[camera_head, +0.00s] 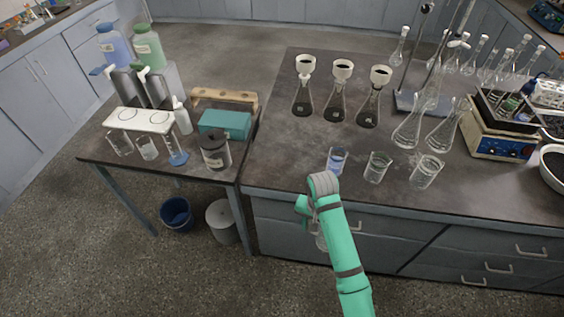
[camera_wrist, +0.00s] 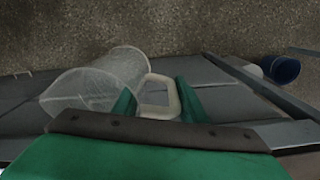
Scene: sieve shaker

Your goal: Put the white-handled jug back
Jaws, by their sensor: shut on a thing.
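The white-handled jug is a clear, see-through vessel (camera_wrist: 85,92) with a pale loop handle (camera_wrist: 158,82), seen in the wrist view. My gripper (camera_wrist: 157,104) is shut on the handle, with a green finger on either side of it. In the head view my gripper (camera_head: 308,207) is just off the front edge of the large bench, in front of the drawers. The jug (camera_head: 320,242) hangs below it there, small and mostly hidden by my arm. I cannot tell if it holds anything.
Three beakers (camera_head: 376,168) stand near the front edge of the large bench (camera_head: 275,150), one with bluish liquid. Flasks with funnels (camera_head: 337,105) stand behind. The left table holds a white rack (camera_head: 140,121), a dark jar (camera_head: 214,151) and a teal box (camera_head: 225,124). Bins (camera_head: 177,214) stand below.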

